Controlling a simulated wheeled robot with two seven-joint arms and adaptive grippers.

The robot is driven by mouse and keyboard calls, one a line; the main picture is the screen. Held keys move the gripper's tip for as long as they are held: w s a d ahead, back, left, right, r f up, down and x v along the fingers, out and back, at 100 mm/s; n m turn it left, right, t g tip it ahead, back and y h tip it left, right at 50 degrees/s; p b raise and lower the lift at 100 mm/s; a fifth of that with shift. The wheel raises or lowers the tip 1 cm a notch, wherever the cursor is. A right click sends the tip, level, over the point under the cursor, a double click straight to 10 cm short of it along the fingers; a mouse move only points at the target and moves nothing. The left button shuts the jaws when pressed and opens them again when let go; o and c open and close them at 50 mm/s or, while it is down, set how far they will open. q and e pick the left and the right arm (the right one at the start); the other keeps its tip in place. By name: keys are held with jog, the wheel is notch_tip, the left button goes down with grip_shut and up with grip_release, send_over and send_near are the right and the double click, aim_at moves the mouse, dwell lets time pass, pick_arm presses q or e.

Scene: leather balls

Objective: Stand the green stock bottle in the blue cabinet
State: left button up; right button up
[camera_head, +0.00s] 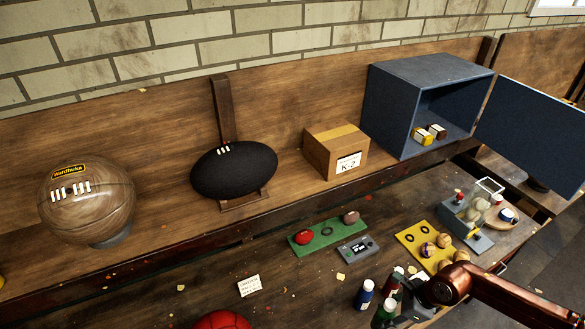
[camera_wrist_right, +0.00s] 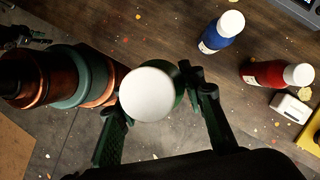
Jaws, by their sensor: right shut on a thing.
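The green stock bottle (camera_head: 384,313) with a white cap is at the bottom of the head view, near the table's front. In the right wrist view I look down on its white cap (camera_wrist_right: 150,94), with a little green body showing behind. My right gripper (camera_head: 402,302) is shut on it, one finger on each side in the wrist view (camera_wrist_right: 158,112). I cannot tell whether its base touches the table. The blue cabinet (camera_head: 398,107) stands on the raised back shelf, its door (camera_head: 533,135) swung open to the right. My left gripper is out of view.
Small yellow and brown boxes (camera_head: 421,135) sit on the cabinet floor. A blue bottle (camera_head: 364,294) and a red bottle (camera_head: 392,285) stand close to the green one. A cardboard box (camera_head: 335,152) is left of the cabinet. A yellow board (camera_head: 411,239) with balls lies behind my gripper.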

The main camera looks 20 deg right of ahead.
jog(key=w+a+f+n+g+y+b, duration=0.1)
jog(key=w+a+f+n+g+b, duration=0.1)
jog(key=w+a+f+n+b, duration=0.3)
jog(key=w+a+f+n+g+b, duration=0.1)
jog(key=w+a+f+n+g, duration=0.2)
jog(key=a+n, duration=0.4)
pick_arm(q)
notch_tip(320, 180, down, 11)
jog(key=b, duration=0.4)
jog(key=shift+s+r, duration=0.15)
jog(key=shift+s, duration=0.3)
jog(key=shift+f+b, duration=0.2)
jog(key=shift+b, duration=0.25)
pick_arm(e)
jog(key=w+a+r+n+g+h, duration=0.2)
jog(key=w+a+r+n+h, duration=0.2)
jog(key=n, duration=1)
jog(key=shift+w+a+g, duration=0.3)
jog(key=shift+w+a, duration=1.4)
jog(key=shift+a, duration=0.2)
